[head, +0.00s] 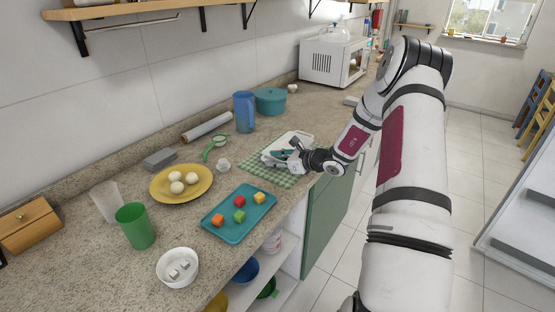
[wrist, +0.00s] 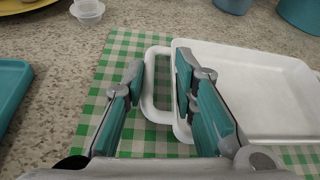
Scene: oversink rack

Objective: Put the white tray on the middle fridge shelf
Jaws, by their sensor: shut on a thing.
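The white tray (head: 296,138) lies on a green checked cloth (head: 256,176) on the counter; its shallow basin (wrist: 250,85) and looped end handle show in the wrist view. My gripper (head: 279,157) is at the tray's near end. In the wrist view my gripper (wrist: 158,78) has its teal fingers on either side of the handle bar and is shut on the tray. A white cabinet-like unit with grey shelf edges (head: 522,250), possibly the fridge, is cut off at the right edge; its middle shelf cannot be made out for certain.
A teal tray with coloured cubes (head: 239,209), a yellow plate with eggs (head: 181,183), a blue pitcher (head: 244,111) and a teal pot (head: 270,100) stand around the cloth. A microwave (head: 333,62) is farther back. The tiled floor (head: 455,185) right of the counter is clear.

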